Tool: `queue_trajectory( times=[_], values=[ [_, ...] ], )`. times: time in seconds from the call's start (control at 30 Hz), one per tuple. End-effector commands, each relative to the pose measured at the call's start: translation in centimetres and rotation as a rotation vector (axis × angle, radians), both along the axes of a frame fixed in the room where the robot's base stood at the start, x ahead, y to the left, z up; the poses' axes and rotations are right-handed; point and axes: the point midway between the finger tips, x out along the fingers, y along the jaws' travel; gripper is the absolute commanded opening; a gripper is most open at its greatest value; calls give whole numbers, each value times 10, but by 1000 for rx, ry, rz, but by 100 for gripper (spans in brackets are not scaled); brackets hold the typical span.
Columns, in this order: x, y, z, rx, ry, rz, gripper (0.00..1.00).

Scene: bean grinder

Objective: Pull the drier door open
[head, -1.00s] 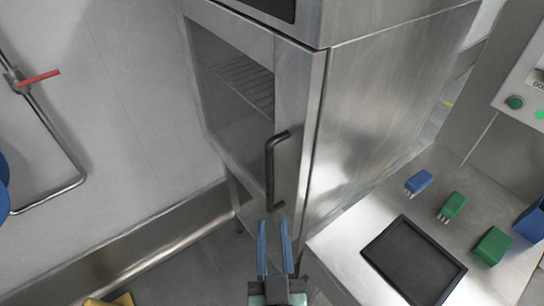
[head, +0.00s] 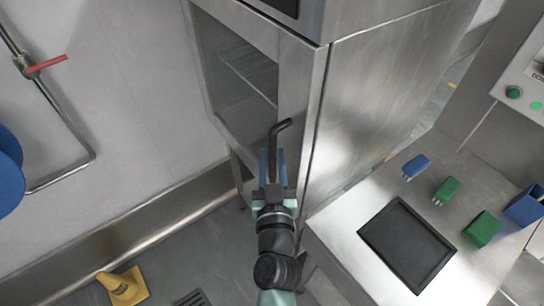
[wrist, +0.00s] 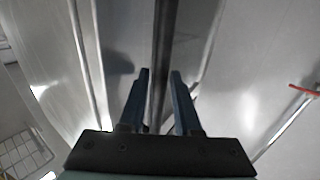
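The drier is a steel cabinet with a glass-panelled door (head: 291,100), which looks shut in the head view. A black bar handle (head: 280,129) stands upright near the door's right edge. My gripper (head: 271,158) is at the handle's lower part and hides it there. In the wrist view the handle (wrist: 163,60) runs between the two blue fingers of my gripper (wrist: 160,75). The fingers are apart, with a gap on each side of the bar. The rack inside shows dimly through the glass.
A steel table (head: 340,222) with a black tray (head: 407,245) and blue and green blocks stands at the right. A pipe with a red lever (head: 46,65) is on the left wall.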

Motion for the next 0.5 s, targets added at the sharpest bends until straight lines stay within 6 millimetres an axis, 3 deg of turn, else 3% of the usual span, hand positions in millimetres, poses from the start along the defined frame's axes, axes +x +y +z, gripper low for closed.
queue_trajectory(
  times=[0.23, 0.4, 0.5],
  values=[
    [0, 0, 0, 0, -1, 0, 30],
    [0, 0, 0, 0, 0, 0, 0],
    [0, 0, 0, 0, 0, 0, 0]
  ],
)
